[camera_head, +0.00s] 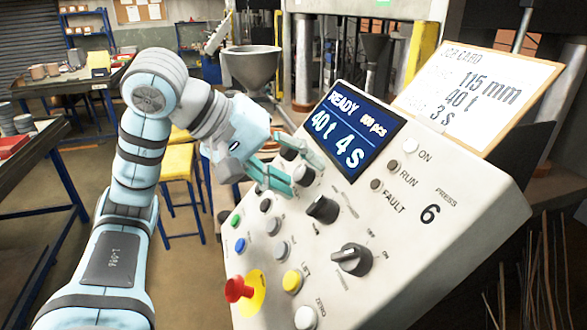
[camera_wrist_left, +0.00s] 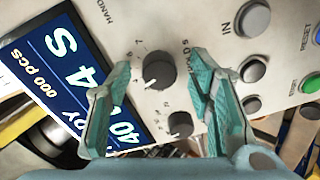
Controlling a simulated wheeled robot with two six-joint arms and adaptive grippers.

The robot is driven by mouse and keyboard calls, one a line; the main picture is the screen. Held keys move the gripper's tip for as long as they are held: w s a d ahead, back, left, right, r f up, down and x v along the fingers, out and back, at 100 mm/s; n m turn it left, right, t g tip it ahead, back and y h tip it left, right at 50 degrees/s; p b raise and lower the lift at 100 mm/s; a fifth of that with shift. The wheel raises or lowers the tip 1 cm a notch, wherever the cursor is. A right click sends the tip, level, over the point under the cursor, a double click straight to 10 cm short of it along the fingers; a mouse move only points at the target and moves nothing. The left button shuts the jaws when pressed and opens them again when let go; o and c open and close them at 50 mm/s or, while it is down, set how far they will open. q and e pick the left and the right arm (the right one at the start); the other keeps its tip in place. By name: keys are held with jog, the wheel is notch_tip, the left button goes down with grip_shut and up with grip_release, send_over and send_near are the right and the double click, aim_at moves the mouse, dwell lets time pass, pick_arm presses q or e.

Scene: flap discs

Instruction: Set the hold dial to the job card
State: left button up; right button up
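The hold dial (camera_head: 303,175) is a dark round knob on the sloping press panel (camera_head: 440,250). It also shows in the left wrist view (camera_wrist_left: 158,69), with a pale pointer mark and "HOLD s" printed beside it. My left gripper (camera_head: 306,178) is open, with its teal fingertips on either side of this dial; I cannot tell whether they touch it. The display (camera_head: 352,133) reads READY, 40 t, 4 s. The job card (camera_head: 480,88) behind the panel shows 115 mm, 40 t and 3 s. My right gripper is out of view.
A smaller knob (camera_wrist_left: 180,124) lies between the fingers, nearer the wrist. Another knob (camera_head: 322,208) and a selector switch (camera_head: 352,258) sit lower on the panel. Several push buttons and a red emergency stop (camera_head: 238,289) are at the panel's left side.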

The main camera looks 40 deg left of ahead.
pick_arm(q)
jog(key=shift+s, duration=0.1)
jog(key=c, duration=0.3)
grip_shut()
jog(key=shift+r+n, duration=0.1)
jog(key=shift+n, duration=0.3)
jog(key=shift+n+p, duration=0.6)
jog(key=shift+n, duration=0.2)
jog(key=shift+n+g+p, duration=0.3)
jog(key=shift+n+p, duration=0.15)
jog(key=shift+n, duration=1.25)
